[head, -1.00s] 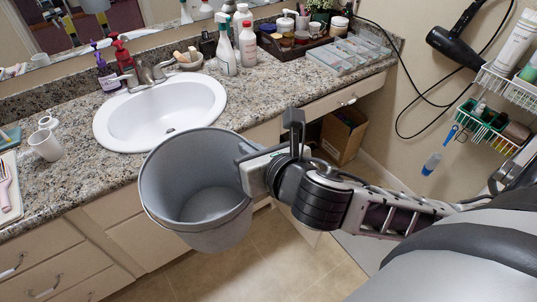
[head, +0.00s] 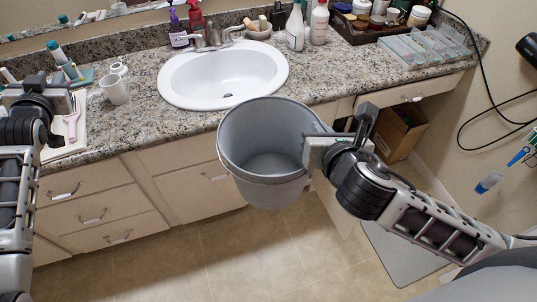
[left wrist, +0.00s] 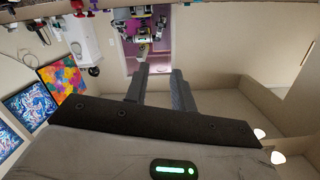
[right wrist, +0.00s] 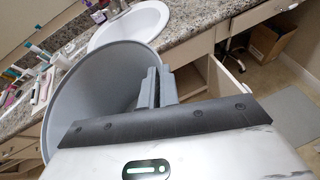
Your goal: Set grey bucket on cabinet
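The grey bucket (head: 262,190) is upright, open at the top and looks empty. My left gripper (head: 50,95) is over the counter's left end in the head view. In the left wrist view its fingers (left wrist: 160,85) stand apart with nothing between them.
The granite counter (head: 150,120) holds a sink (head: 225,75), a white cup (head: 115,90), a tray at left (head: 70,140), bottles and a clear organiser (head: 425,45). A cardboard box (head: 400,130) stands under the right part. Bare counter lies right of the sink.

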